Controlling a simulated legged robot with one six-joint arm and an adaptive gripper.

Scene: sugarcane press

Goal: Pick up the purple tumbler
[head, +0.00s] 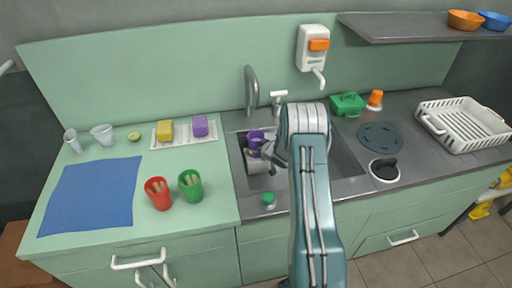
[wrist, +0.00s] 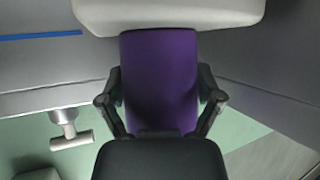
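The purple tumbler (head: 255,138) is in the left part of the sink (head: 235,178), by a whitish object (head: 256,163). It fills the gap between my fingers in the wrist view (wrist: 160,75). My gripper (head: 266,148) reaches into the sink from the right, partly hidden by my arm.
The faucet (head: 252,90) stands behind the sink. Red (head: 158,194) and green (head: 191,187) cups stand left on the counter, near a blue mat (head: 92,195). A sponge tray (head: 184,136) lies behind them. A white dish rack (head: 468,128) stands right.

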